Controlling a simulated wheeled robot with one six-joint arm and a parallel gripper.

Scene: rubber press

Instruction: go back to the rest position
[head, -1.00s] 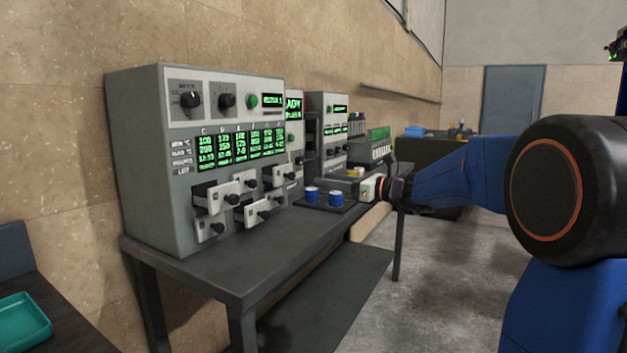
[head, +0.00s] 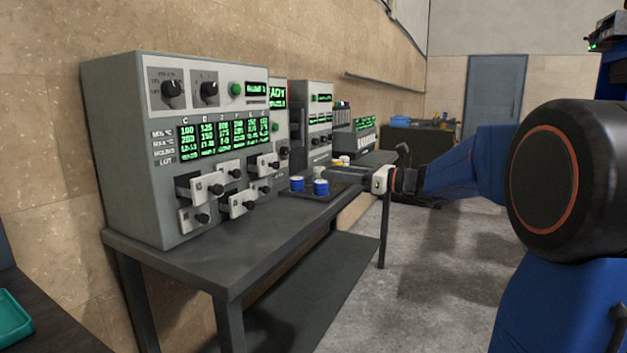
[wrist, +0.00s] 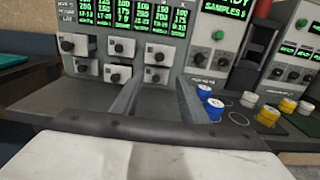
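My gripper (wrist: 157,98) is open, with its two grey fingers apart and nothing between them in the wrist view. In the head view, my gripper's white body (head: 380,181) is right of the two blue-and-white cans (head: 309,186) on the dark tray, near the bench's far right end. It is apart from the cans. My blue arm reaches in from the right. The cans also show in the wrist view, right of the fingers (wrist: 209,103).
The grey cabinet (head: 110,150) with several small drawers pulled out stands on the dark bench (head: 240,255). More instruments and yellow-and-white cans (wrist: 277,111) are further along. A teal tray (head: 12,318) lies at lower left. The floor (head: 420,290) right of the bench is clear.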

